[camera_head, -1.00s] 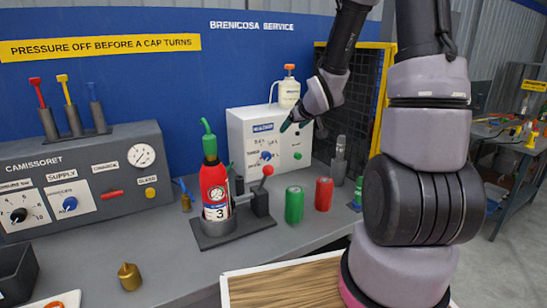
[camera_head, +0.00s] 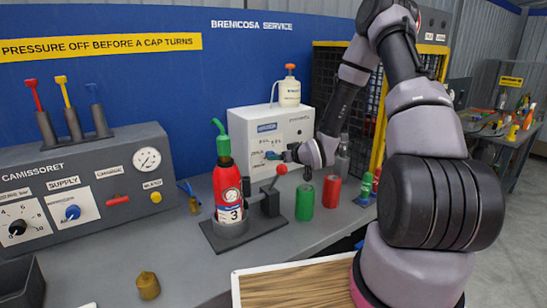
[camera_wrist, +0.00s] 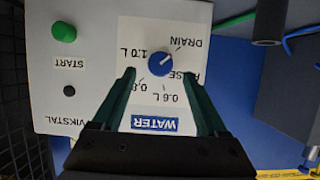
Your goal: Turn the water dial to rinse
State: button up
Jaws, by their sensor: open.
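The water dial (camera_wrist: 161,63) is a round blue knob on a white panel (camera_wrist: 90,25), seen upside down in the wrist view. Labels around it read DRAIN, RINSE (partly covered by a finger), 0.6 L, 0.8 and 1.0 L. A pale mark on the knob seems to face the DRAIN side, but it is small. My gripper (camera_wrist: 160,76) is open, its green fingertips on either side of the dial in the picture; I cannot tell whether they touch it. In the head view my gripper (camera_head: 274,156) is at the white box (camera_head: 240,126) and hides the dial.
A green START button (camera_wrist: 63,32) is on the same panel. On the bench, a red extinguisher (camera_head: 228,185) stands in a holder left of my gripper. A green can (camera_head: 305,203) and a red can (camera_head: 331,191) stand below my arm. A black mesh cage (camera_head: 333,85) is behind.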

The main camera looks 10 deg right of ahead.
jog(key=x, duration=0.4)
jog(key=shift+w+a+f, duration=0.1)
jog(key=shift+w+f, duration=0.05)
jog(key=shift+w, duration=0.2)
grip_shut()
